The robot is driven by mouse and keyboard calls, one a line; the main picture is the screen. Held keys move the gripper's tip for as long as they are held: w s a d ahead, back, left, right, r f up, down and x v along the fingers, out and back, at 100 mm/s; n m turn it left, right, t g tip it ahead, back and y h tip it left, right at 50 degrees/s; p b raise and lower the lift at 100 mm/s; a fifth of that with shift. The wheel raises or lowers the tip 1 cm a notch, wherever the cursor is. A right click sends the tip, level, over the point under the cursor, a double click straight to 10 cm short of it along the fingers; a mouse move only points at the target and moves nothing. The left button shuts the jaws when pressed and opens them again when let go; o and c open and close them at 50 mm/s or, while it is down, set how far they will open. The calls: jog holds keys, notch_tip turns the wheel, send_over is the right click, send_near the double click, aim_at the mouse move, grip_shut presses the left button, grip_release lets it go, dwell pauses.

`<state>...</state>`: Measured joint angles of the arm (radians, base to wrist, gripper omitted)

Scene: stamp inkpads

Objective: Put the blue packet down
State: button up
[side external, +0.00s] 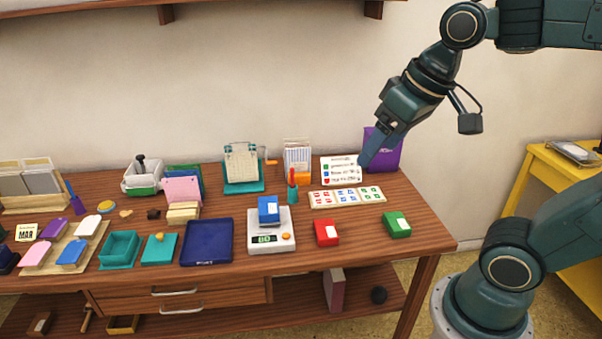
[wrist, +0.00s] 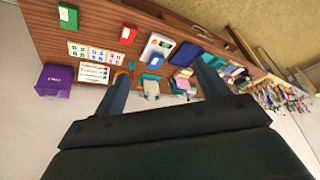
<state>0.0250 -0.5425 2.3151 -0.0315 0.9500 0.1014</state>
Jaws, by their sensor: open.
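The blue packet (side external: 268,210) rests on the top of the white scale (side external: 256,239), whose small display is lit green. In the wrist view the blue packet (wrist: 164,44) shows small on the scale, apart from my fingers. My gripper (side external: 366,160) hangs above the back right of the table, in front of the purple bag, well clear of the packet. Its two fingers stand apart with nothing between them in the wrist view (wrist: 162,82). A red packet (side external: 326,232) and a green packet (side external: 397,224) lie on the table to the right of the scale.
A dark blue tray (side external: 207,257) lies left of the scale. Behind the packets are a sorting card (side external: 322,199), a sign card (side external: 334,178) and a purple bag (side external: 388,150). Stamps and pads crowd the left side. Bare wood shows at the front right.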

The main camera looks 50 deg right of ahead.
jog(key=shift+n+t, duration=0.4)
jog(key=shift+n, duration=0.2)
jog(key=s+f, duration=0.2)
jog(key=s, duration=0.3)
jog(key=shift+f, duration=0.4)
